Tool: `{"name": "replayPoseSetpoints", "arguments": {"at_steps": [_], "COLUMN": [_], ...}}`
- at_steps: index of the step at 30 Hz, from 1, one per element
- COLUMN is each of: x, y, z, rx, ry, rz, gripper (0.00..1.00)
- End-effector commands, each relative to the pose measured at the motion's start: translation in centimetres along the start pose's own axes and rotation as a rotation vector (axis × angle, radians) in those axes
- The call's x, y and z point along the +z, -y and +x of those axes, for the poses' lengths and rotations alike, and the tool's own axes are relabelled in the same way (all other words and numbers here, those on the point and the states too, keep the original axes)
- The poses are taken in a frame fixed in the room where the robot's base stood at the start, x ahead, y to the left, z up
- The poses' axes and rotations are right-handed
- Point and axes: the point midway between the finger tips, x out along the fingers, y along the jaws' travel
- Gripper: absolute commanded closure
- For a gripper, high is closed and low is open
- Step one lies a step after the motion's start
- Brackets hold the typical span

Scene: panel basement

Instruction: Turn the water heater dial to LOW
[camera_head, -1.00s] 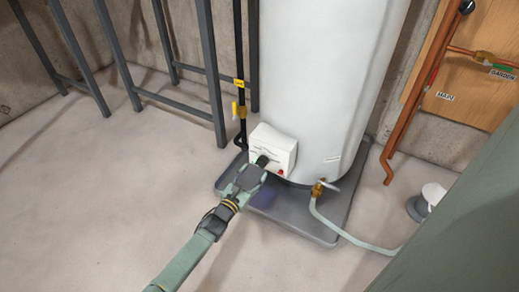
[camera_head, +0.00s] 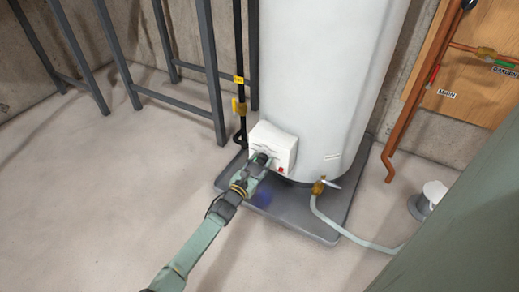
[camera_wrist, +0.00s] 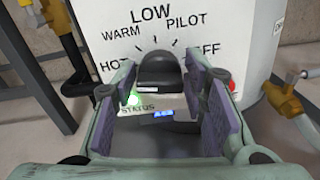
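The water heater (camera_head: 325,80) is a tall white tank with a white control box (camera_head: 272,140) low on its front. In the wrist view, the black dial (camera_wrist: 159,70) sits below printed marks HOT, WARM, LOW, PILOT and a partly hidden OFF. LOW is near the top of the arc. My gripper (camera_head: 259,163) is at the box front. In the wrist view, my gripper (camera_wrist: 160,82) has its purple-padded fingers spread, one on each side of the dial. I cannot tell whether the pads touch it. The dial's exact setting is unclear.
A green light marked STATUS (camera_wrist: 133,98) glows below the dial. A yellow-handled gas valve (camera_head: 239,106) stands left of the box. A brass drain valve (camera_head: 318,187) with a hose is to its right. The tank stands on a grey tray (camera_head: 310,226). Floor at left is clear.

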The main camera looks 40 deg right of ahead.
Motion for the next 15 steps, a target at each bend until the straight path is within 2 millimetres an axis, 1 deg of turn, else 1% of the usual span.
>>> {"name": "replayPoseSetpoints", "arguments": {"at_steps": [1, 2, 13, 15], "x": [0.01, 0.01, 0.01, 0.01], "y": [-0.01, -0.01, 0.0, 0.0], "z": [0.0, -0.01, -0.01, -0.01], "rx": [0.0, 0.0, 0.0, 0.0], "ry": [0.0, 0.0, 0.0, 0.0], "rz": [0.0, 0.0, 0.0, 0.001], "gripper": [0.66, 0.68, 0.93, 0.94]}}
